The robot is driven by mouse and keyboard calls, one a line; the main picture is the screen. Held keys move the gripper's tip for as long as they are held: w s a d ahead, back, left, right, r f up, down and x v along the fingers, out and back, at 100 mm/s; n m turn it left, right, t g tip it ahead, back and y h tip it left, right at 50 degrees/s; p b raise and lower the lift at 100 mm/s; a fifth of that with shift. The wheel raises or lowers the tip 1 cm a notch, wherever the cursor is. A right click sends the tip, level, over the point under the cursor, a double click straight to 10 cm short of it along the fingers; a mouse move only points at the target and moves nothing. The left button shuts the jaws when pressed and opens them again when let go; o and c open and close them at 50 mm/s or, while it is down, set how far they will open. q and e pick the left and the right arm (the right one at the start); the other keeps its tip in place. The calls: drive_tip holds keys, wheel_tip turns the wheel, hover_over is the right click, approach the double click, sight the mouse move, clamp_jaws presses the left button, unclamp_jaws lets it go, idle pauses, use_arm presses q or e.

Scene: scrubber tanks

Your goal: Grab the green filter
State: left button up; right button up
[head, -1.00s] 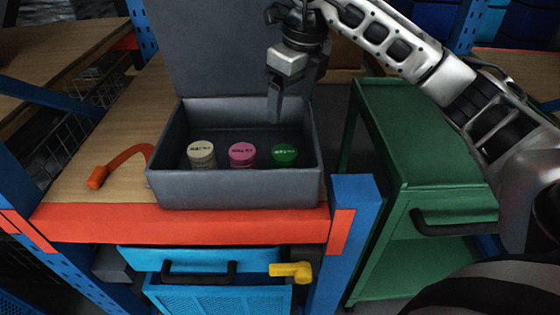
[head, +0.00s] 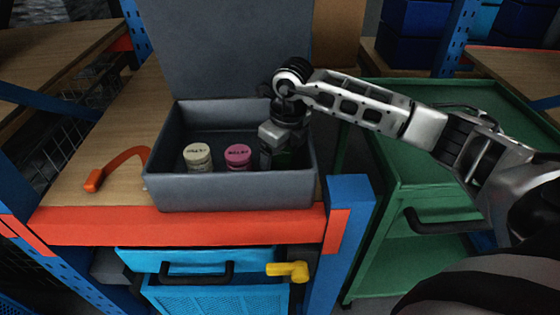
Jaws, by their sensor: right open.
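My right gripper (head: 279,158) points down into the open grey box (head: 230,191), at its right end. It is open, and its fingers are down where the green filter stands. The green filter is almost wholly hidden behind the gripper; only a dark green hint shows by the fingers. I cannot tell whether the fingers touch it. A pink filter (head: 238,156) stands upright to the left of the gripper, and a cream filter (head: 197,156) stands left of that. My left gripper is not in view.
The box's raised lid (head: 228,50) stands behind it. An orange strap-like item (head: 120,165) lies left of the box on the wooden bench. A green cart (head: 440,205) stands to the right, under my right arm.

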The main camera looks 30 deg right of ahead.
drive_tip(key=shift+f, duration=0.3)
drive_tip(key=c, duration=1.1)
drive_tip(key=shift+o, duration=0.2)
drive_tip(key=shift+r, duration=0.1)
